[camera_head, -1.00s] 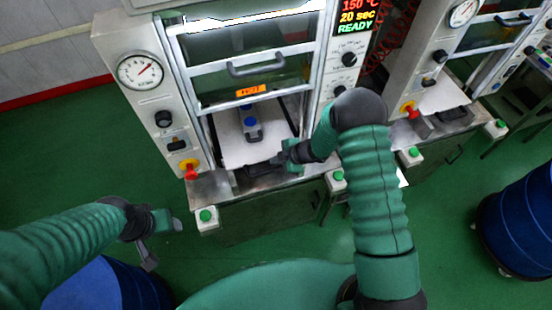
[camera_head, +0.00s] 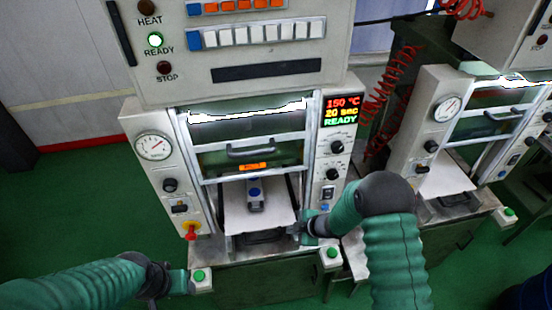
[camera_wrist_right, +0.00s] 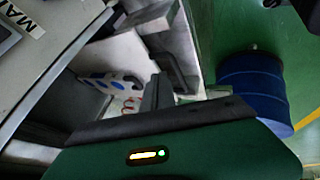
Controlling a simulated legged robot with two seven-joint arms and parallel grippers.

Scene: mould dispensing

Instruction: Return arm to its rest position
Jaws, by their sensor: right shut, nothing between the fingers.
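My right arm reaches in from the right in the head view. Its gripper (camera_head: 297,232) is shut and empty at the front right corner of the press's pale plate (camera_head: 278,213); I cannot tell whether it touches. In the right wrist view the dark fingers (camera_wrist_right: 160,92) stand close to a grey metal block. My left gripper (camera_head: 180,284) is low at the left, in front of the press and near its green button box. Its fingers are too small and dark to judge.
The press (camera_head: 155,185) stands in front, with its window raised above the plate. A second press (camera_head: 440,110) is at the right. A blue drum (camera_wrist_right: 250,85) stands on open green floor.

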